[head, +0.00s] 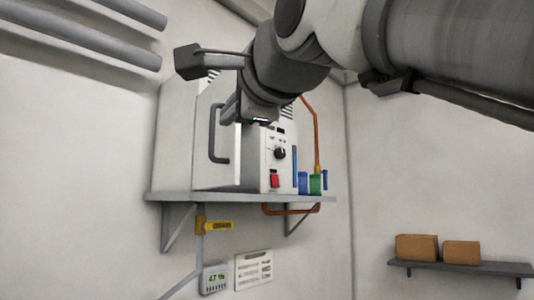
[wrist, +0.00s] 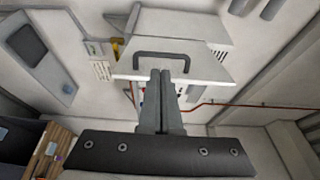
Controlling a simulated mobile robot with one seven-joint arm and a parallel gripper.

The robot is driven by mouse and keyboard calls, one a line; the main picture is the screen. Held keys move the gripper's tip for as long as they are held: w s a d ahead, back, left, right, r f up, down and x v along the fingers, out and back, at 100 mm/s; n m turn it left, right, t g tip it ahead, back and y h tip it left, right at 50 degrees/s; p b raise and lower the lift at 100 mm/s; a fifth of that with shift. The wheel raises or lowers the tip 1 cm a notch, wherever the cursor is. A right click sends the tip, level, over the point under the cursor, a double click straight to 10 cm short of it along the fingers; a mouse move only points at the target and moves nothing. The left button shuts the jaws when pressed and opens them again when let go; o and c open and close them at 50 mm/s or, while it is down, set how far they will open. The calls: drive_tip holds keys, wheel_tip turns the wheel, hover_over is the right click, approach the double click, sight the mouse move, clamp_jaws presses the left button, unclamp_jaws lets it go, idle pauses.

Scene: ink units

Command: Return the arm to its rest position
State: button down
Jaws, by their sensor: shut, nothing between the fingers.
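My gripper (wrist: 160,78) shows in the wrist view with its two fingers together and nothing between them. It points toward a white box-shaped unit (wrist: 205,62) with a dark handle (wrist: 163,55). In the head view my arm reaches in from the upper right, and the gripper (head: 240,118) hangs in front of the same unit (head: 175,135) on its wall shelf. The fingertips are hard to make out there. I cannot tell whether they touch the unit.
The wall shelf (head: 300,199) carries the unit, with a black knob (head: 280,152), red switch (head: 275,181) and green container (head: 316,184) at its right. Two brown boxes (head: 417,247) sit on a lower shelf (head: 470,267). Pipes (head: 80,35) run along the upper left wall.

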drive_tip(key=d+f+n+g+h, duration=0.25)
drive_tip(key=d+f, duration=0.25)
drive_tip(key=f, duration=0.8)
drive_tip(key=d+f+n+g+h, duration=0.2)
drive_tip(key=d+f+n+h, duration=0.3)
drive_tip(key=f, duration=0.7)
drive_tip(key=s+d+f+n+g, duration=0.1)
drive_tip(key=s+d+f+g, duration=0.1)
drive_tip(key=f, duration=0.7)
drive_tip(key=s+d+f+n+g, duration=0.2)
drive_tip(key=s+d+f, duration=0.3)
drive_tip(key=f, duration=0.4)
drive_tip(key=s+d+f+n+g, duration=0.2)
drive_tip(key=s+f, duration=0.3)
drive_tip(key=f, duration=0.4)
drive_tip(key=shift+d+h, duration=0.35)
drive_tip(key=shift+d, duration=0.35)
drive_tip(key=shift+w, duration=0.1)
